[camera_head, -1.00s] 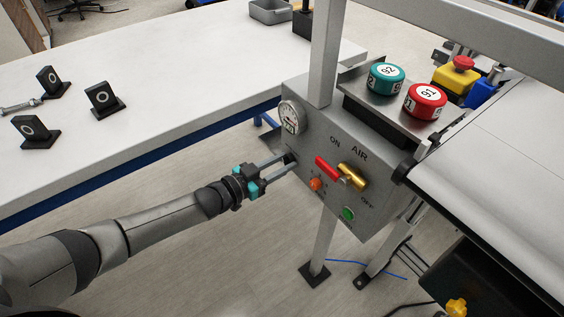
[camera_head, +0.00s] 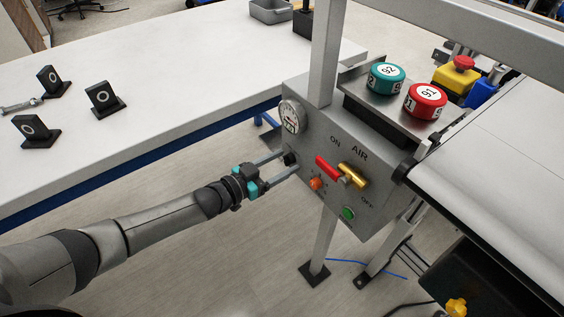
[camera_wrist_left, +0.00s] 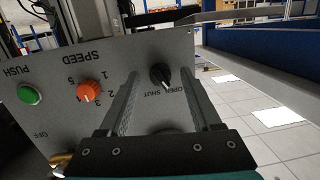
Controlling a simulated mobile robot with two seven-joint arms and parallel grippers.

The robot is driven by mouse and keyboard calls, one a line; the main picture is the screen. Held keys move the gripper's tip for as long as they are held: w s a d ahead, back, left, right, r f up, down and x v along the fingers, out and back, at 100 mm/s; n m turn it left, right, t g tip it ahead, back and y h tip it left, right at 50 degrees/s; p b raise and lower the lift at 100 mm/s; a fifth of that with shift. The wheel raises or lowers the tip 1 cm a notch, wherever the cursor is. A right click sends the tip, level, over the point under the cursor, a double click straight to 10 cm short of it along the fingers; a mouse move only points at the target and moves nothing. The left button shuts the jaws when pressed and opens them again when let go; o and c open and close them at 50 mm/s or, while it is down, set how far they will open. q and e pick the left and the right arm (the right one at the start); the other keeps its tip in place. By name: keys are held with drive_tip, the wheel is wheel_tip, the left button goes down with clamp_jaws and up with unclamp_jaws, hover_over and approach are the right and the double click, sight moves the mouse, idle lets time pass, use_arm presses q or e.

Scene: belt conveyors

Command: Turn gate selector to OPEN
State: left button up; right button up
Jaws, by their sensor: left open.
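The gate selector is a black knob (camera_wrist_left: 160,76) on the grey control panel (camera_wrist_left: 60,115), with small OPEN and SHUT labels upside down below it in the left wrist view. In the head view the dark knob (camera_head: 290,158) shows at the panel's left side. My left gripper (camera_head: 291,160) is open, with one finger on each side of the knob. In the wrist view there is a gap between the knob and both fingers. My right gripper is out of view.
An orange speed dial (camera_head: 316,184), a green push button (camera_head: 348,213), a red and brass air valve (camera_head: 353,176) and a gauge (camera_head: 291,117) share the panel. A white table (camera_head: 180,80) stands to the left, and the conveyor (camera_head: 490,160) to the right.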

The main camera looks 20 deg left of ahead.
use_arm(q)
drive_tip(key=f+p+v, duration=0.1)
drive_tip(key=p+v, duration=0.1)
drive_tip(key=v, duration=0.5)
drive_tip(key=shift+r, duration=0.5)
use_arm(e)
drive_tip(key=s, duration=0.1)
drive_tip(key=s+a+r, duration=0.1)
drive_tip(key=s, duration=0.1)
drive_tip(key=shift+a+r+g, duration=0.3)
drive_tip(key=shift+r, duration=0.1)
use_arm(q)
drive_tip(key=shift+s+a, duration=0.1)
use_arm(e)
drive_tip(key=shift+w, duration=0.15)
